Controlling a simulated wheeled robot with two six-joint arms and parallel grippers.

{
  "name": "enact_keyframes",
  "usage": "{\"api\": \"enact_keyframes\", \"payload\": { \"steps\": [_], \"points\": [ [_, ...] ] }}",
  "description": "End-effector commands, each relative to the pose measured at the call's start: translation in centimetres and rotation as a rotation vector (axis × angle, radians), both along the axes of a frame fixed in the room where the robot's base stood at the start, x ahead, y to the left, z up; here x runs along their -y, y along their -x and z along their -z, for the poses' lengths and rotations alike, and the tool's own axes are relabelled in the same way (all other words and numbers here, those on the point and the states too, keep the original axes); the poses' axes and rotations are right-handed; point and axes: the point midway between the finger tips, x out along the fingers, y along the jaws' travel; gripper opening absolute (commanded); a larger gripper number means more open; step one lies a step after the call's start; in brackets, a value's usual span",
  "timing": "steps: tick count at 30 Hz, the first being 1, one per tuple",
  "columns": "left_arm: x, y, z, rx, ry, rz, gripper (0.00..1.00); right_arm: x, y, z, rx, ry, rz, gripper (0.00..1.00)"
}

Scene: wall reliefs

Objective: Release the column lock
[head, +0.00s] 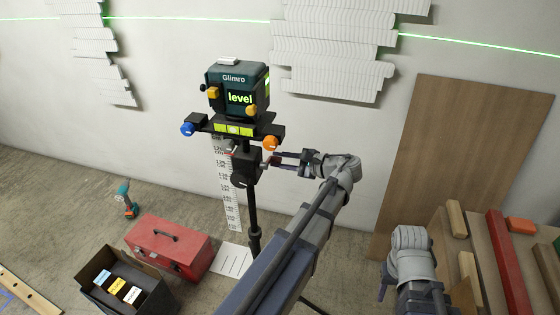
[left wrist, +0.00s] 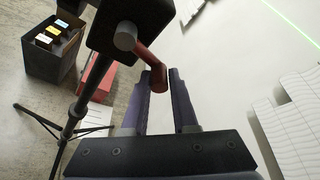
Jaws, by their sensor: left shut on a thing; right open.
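A dark green laser level (head: 238,90) reading "level" stands on a black tripod column (head: 252,212). Below its bubble vials is a black block (head: 244,168), which also shows in the left wrist view (left wrist: 130,25). A red lever (left wrist: 150,58) comes out of a grey pivot on this block, and I take it as the column lock. My left gripper (head: 275,159) is at the block's right side. In the left wrist view, its fingers (left wrist: 163,90) are shut on the lever's bent end. My right gripper (head: 384,284) is open, low at the right; its fingers are partly hidden.
A blue knob (head: 188,129) and an orange knob (head: 270,143) flank the vials. A red toolbox (head: 168,248), a dark box of labelled items (head: 128,286) and a drill (head: 126,199) are on the floor. A wooden board (head: 465,155) leans on the wall, beside wood pieces.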

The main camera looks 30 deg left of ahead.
Motion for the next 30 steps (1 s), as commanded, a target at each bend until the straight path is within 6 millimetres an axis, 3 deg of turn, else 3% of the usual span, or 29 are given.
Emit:
{"api": "enact_keyframes", "payload": {
  "steps": [9, 18, 19, 26, 30],
  "points": [
    [0.0, 0.0, -1.2, 0.227, -0.054, -0.002, 0.00, 0.0, 0.0, 0.3, 0.000, 0.000, 0.000, 0.50],
    [0.0, 0.0, -1.3, 0.238, -0.057, -0.002, 0.00, 0.0, 0.0, 0.3, 0.000, 0.000, 0.000, 0.50],
    [0.0, 0.0, -1.3, 0.238, -0.057, -0.002, 0.29, 0.0, 0.0, 0.3, 0.000, 0.000, 0.000, 0.50],
    [0.0, -0.1, -1.3, 0.238, -0.056, -0.001, 0.55, 0.0, 0.0, 0.3, 0.000, 0.000, 0.000, 0.50],
    [0.0, -0.1, -1.3, 0.237, -0.057, 0.000, 0.55, 0.0, 0.0, 0.3, 0.000, 0.000, 0.000, 0.50]
  ]
}}
